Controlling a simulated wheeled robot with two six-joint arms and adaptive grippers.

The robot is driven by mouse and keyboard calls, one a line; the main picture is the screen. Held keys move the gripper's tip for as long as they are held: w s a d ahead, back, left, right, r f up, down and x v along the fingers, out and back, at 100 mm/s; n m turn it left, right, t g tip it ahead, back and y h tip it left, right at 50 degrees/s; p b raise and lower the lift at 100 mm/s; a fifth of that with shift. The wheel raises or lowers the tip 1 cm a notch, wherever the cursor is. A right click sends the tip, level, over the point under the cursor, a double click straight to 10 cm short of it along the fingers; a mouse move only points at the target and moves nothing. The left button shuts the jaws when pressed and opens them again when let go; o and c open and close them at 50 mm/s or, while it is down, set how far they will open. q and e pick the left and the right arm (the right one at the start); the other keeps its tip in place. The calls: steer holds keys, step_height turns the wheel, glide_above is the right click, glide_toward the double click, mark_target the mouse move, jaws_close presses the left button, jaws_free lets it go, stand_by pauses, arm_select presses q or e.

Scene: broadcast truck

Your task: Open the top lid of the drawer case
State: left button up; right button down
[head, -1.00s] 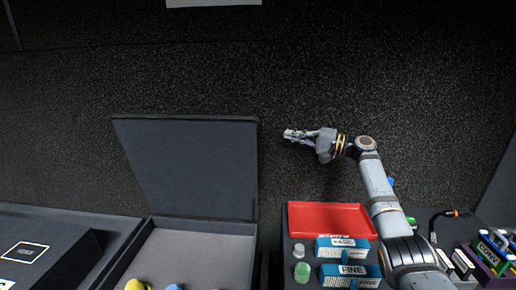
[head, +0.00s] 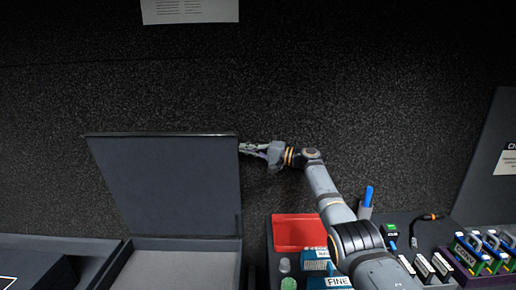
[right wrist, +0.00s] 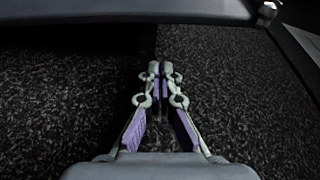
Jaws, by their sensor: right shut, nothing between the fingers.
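The drawer case (head: 183,262) stands at the lower left of the head view, its front cut off by the frame. Its dark top lid (head: 165,185) stands raised, roughly upright, at the back of the case. My right gripper (head: 243,148) is shut and empty, its fingertips at the lid's upper right edge; I cannot tell whether they touch it. In the right wrist view the shut fingers (right wrist: 160,68) point at a dark edge (right wrist: 130,10) across the top, probably the lid. My left gripper is not in view.
A red tray (head: 298,232) lies right of the case, with blue boxes labelled FINE (head: 338,283) in front. A blue pen (head: 368,196) in a holder, a cable (head: 425,218) and a rack of colored items (head: 480,252) stand further right. A dark textured wall is behind.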

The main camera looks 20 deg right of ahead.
steer(key=s+p, duration=0.1)
steer(key=s+a+p, duration=0.1)
steer(key=s+a, duration=0.1)
steer(key=shift+s+f+p, duration=0.15)
steer(key=shift+f+p, duration=0.15)
steer(key=shift+p, duration=0.1)
steer(key=shift+f, duration=0.1)
